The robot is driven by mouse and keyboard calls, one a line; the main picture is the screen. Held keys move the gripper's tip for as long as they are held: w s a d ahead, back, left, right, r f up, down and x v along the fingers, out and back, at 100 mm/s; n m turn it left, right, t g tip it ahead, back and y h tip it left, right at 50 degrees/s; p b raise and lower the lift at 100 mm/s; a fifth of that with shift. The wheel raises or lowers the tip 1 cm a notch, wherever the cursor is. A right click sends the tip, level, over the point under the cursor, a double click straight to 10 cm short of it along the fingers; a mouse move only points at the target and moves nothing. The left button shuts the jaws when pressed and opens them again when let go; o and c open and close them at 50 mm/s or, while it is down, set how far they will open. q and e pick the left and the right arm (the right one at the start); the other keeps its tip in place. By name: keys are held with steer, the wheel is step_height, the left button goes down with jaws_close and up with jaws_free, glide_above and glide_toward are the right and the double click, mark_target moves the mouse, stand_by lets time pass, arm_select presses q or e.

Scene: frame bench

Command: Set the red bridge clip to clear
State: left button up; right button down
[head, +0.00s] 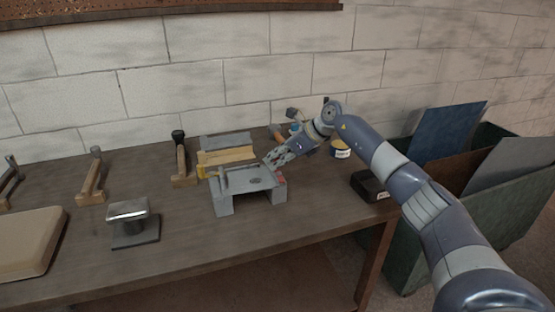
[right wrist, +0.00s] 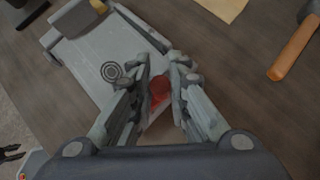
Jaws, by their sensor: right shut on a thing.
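A small grey bridge (head: 225,203) stands on the bench in the middle of the head view. Its flat grey top (right wrist: 85,60) fills the left of the right wrist view and carries a dark ring mark. The red clip (right wrist: 160,88) sits at the bridge's near end, between my right gripper's fingers; a bit of its red (head: 281,181) shows in the head view. My right gripper (head: 270,164) reaches in from the right, tilted down over that end. In the wrist view the fingers (right wrist: 161,75) are closed on the red clip and partly hide it. My left gripper is out of view.
Wooden pieces (head: 228,156) lie behind the bridge. A wooden clamp-like tool (head: 182,165) and a metal block on a plate (head: 134,226) stand left. Bare bench lies in front.

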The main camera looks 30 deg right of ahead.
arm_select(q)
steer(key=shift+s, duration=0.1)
arm_select(e)
steer(key=shift+s+f, duration=0.15)
steer(key=shift+f, duration=0.15)
steer(key=c, duration=1.5)
jaws_free()
steer(key=shift+c, duration=0.2)
steer(key=shift+r, duration=0.1)
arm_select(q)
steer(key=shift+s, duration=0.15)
arm_select(e)
steer(key=shift+d+r, duration=0.1)
steer(key=shift+r, duration=0.1)
steer(key=v, duration=1.1)
steer(key=shift+s+r, duration=0.2)
steer(key=shift+r, duration=0.05)
steer(key=shift+d, duration=0.2)
